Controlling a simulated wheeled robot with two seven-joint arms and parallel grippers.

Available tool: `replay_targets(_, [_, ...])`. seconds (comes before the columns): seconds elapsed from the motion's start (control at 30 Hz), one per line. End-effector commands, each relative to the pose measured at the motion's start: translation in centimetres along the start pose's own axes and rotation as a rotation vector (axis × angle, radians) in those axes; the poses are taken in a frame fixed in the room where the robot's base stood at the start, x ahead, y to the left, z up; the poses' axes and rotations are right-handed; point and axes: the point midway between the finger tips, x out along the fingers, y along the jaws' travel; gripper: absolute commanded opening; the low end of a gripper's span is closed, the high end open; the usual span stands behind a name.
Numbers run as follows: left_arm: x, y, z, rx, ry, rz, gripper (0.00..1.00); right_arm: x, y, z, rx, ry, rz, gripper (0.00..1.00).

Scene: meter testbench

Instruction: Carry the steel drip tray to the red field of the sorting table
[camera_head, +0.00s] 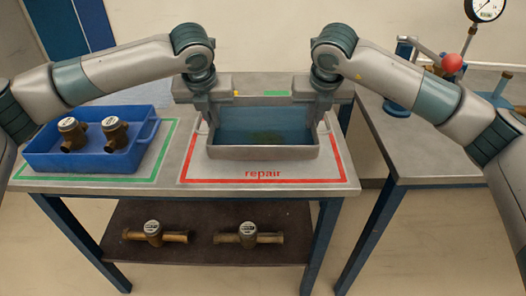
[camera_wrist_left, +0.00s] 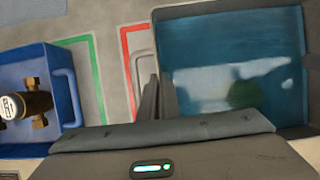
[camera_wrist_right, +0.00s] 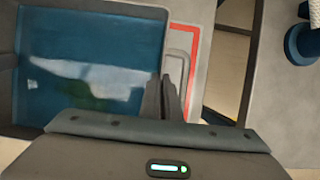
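The steel drip tray (camera_head: 263,152) holds blue-green liquid and is level over the red-outlined field (camera_head: 263,182) marked "repair". I cannot tell whether its base touches the table. My left gripper (camera_head: 210,122) is at the tray's left side and my right gripper (camera_head: 319,120) is at its right side. In the left wrist view the left fingers (camera_wrist_left: 159,80) are close together at the tray's side wall, beside its handle (camera_wrist_left: 140,72). In the right wrist view the right fingers (camera_wrist_right: 163,80) look the same beside the other handle (camera_wrist_right: 180,60). The fingertip contact is partly hidden.
A blue crate (camera_head: 85,165) with two brass meters stands in the green-outlined field (camera_head: 160,150) on the left. More meters (camera_head: 152,235) lie on the lower shelf (camera_head: 200,255). A second bench (camera_head: 400,160) with a gauge stand (camera_head: 487,10) is right, across a gap.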

Motion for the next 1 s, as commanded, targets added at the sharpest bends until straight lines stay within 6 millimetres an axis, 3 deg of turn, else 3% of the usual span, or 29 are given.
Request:
replay_targets(0.57, [0.3, 0.3, 0.0, -0.004, 0.000, 0.006, 0.00, 0.3, -0.3, 0.0, 0.004, -0.001, -0.005, 0.00])
replay_targets(1.0, [1.7, 0.3, -0.6, -0.004, 0.000, 0.006, 0.00, 1.7, -0.3, -0.6, 0.004, -0.001, -0.005, 0.00])
